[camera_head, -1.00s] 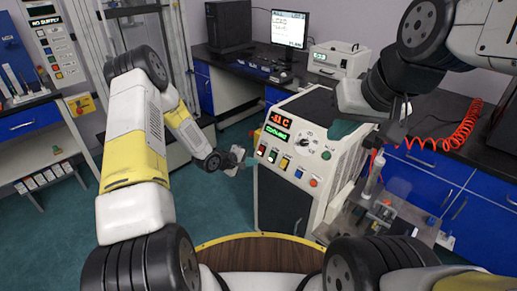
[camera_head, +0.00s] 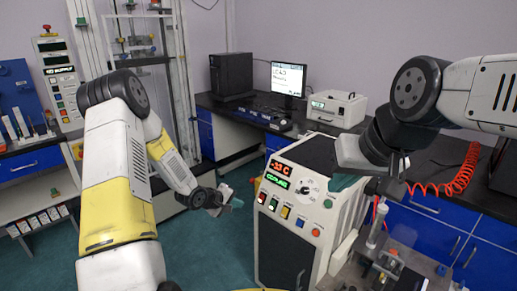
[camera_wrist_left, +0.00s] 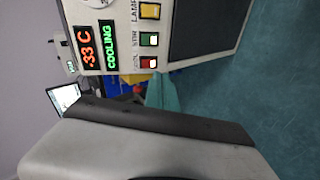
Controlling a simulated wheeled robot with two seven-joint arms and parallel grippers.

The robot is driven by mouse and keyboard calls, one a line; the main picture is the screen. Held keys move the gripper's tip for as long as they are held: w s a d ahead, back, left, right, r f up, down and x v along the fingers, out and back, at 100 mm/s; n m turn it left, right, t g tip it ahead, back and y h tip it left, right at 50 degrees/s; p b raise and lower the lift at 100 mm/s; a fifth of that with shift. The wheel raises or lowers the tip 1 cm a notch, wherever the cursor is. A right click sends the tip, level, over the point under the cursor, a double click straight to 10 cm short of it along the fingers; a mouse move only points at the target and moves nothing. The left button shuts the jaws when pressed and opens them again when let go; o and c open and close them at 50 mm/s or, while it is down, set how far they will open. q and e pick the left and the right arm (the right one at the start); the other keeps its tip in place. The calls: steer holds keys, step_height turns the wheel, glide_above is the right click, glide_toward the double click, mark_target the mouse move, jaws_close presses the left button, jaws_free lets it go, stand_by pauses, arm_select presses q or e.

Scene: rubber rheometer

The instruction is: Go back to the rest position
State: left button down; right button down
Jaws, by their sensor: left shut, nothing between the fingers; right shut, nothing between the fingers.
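My left gripper (camera_head: 228,197) hangs in front of and to the left of the white rheometer (camera_head: 325,165), apart from its front panel. It is shut and empty. Its teal fingertips also show in the left wrist view (camera_wrist_left: 163,92). My right gripper (camera_head: 343,182) is shut and empty, with teal fingertips close to the right side of the rheometer's panel in the picture; I cannot tell whether it touches. The red display (camera_wrist_left: 87,48) reads -33 C and the green one (camera_wrist_left: 109,47) reads COOLING.
A dark bench with blue cabinets runs behind, carrying a monitor (camera_head: 288,78), a computer tower (camera_head: 231,76) and a white box instrument (camera_head: 337,108). A red coiled hose (camera_head: 455,175) lies at right. A tall frame machine stands behind my left arm. Green floor is open at centre left.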

arm_select(q)
steer(key=s+a+r+m+y, duration=0.1)
steer(key=s+a+r+y, duration=0.15)
steer(key=r, duration=0.45)
steer(key=s+a+r+m+y, duration=0.1)
steer(key=s+a+r+m, duration=0.15)
steer(key=r, duration=0.55)
steer(key=s+a+r+m+y, duration=0.1)
steer(key=s+a+r+y, duration=0.15)
steer(key=r, duration=0.45)
steer(key=s+d+r+m, duration=0.1)
steer(key=s+r, duration=0.2)
steer(key=s, duration=0.5)
steer(key=s+d+r+m+g+h, duration=0.1)
steer(key=s+r, duration=0.3)
steer(key=s, duration=0.4)
steer(key=s+d+r+m+g+h, duration=0.1)
steer(key=s+r+m, duration=0.1)
steer(key=s, duration=0.7)
steer(key=shift+d+r, duration=0.3)
steer(key=shift+r, duration=0.45)
